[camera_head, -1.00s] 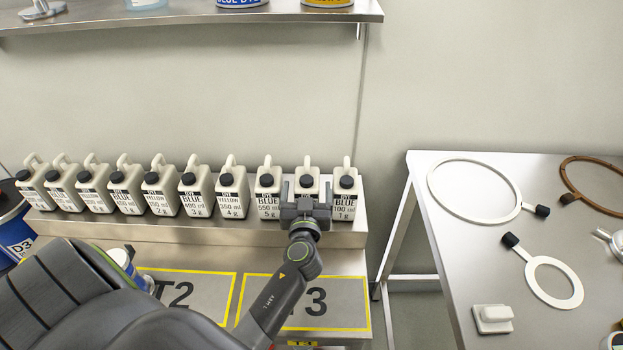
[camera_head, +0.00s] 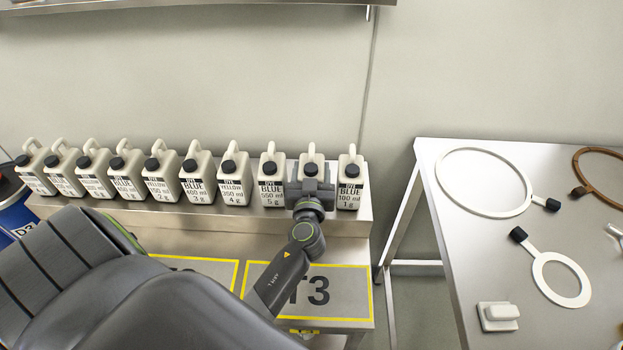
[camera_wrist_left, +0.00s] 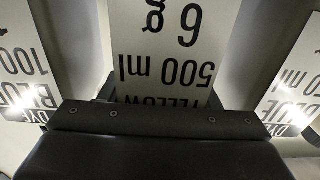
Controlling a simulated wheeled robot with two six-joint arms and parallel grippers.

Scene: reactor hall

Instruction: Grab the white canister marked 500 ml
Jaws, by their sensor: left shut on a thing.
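The white canister marked 500 ml stands second from the right in a row of similar canisters; its handle and dark cap (camera_head: 311,154) show above my left gripper (camera_head: 311,190). The gripper hides its label in the head view. In the left wrist view, the canister's upside-down label (camera_wrist_left: 165,60) reads yellow, 500 ml, 6 g, right in front of the gripper (camera_wrist_left: 160,118). My left gripper is shut on this canister. I cannot tell whether its base is off the shelf. My right gripper is not in view.
A blue 100 ml canister (camera_head: 350,196) stands close on the right and a blue 550 ml one (camera_head: 271,194) close on the left. The steel step (camera_head: 130,214) carries the row. A table (camera_head: 455,235) with ring-shaped tools is at the right.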

